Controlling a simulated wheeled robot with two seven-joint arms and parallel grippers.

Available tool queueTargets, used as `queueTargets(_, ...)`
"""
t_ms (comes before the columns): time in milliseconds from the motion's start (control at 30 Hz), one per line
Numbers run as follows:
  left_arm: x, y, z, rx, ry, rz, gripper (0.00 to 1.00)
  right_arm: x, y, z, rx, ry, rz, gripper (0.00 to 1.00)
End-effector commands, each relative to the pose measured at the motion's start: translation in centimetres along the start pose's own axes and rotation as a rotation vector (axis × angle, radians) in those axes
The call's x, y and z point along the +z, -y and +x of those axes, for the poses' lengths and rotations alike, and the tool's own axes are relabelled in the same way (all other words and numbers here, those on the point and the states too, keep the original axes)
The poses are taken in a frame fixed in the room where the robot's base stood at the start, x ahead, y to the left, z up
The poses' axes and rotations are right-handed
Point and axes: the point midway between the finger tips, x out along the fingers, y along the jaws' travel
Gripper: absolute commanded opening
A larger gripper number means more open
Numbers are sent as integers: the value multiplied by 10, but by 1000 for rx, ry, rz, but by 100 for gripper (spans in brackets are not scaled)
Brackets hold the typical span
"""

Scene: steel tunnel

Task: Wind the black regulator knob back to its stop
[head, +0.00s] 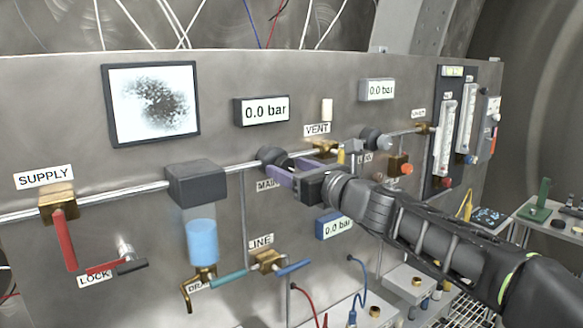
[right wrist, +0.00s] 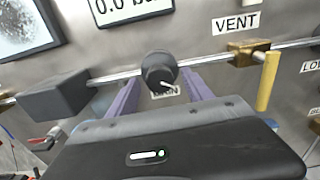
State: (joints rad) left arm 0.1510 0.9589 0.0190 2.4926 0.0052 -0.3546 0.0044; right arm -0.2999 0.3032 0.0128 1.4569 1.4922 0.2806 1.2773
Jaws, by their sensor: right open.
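The black regulator knob (head: 271,156) sits on the steel pipe of the grey panel, above a label partly hidden by my gripper. In the right wrist view the knob (right wrist: 158,68) faces the camera, with a white pointer mark slanting toward its lower right. My right gripper (head: 284,166) is open, its purple fingers reaching toward the knob. In the right wrist view the fingers (right wrist: 160,82) stand one on each side of the knob's lower part. I cannot tell whether they touch it. My left gripper is not in view.
A gauge reading 0.0 bar (head: 262,110) hangs above the knob. A brass VENT valve (right wrist: 248,52) with a yellow handle is close to the right. The black filter head (head: 194,182) is to the left. A second black knob (head: 376,140) sits farther right.

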Motion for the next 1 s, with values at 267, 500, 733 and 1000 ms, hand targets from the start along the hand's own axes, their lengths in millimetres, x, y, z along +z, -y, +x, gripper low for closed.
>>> queueTargets(267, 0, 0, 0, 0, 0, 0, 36, 0, 0, 0, 0, 0, 0, 50)
queueTargets(500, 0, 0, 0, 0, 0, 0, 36, 0, 0, 0, 0, 0, 0, 31)
queueTargets(733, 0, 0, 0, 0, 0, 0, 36, 0, 0, 0, 0, 0, 0, 12)
queueTargets(1000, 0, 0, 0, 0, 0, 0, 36, 0, 0, 0, 0, 0, -1, 0)
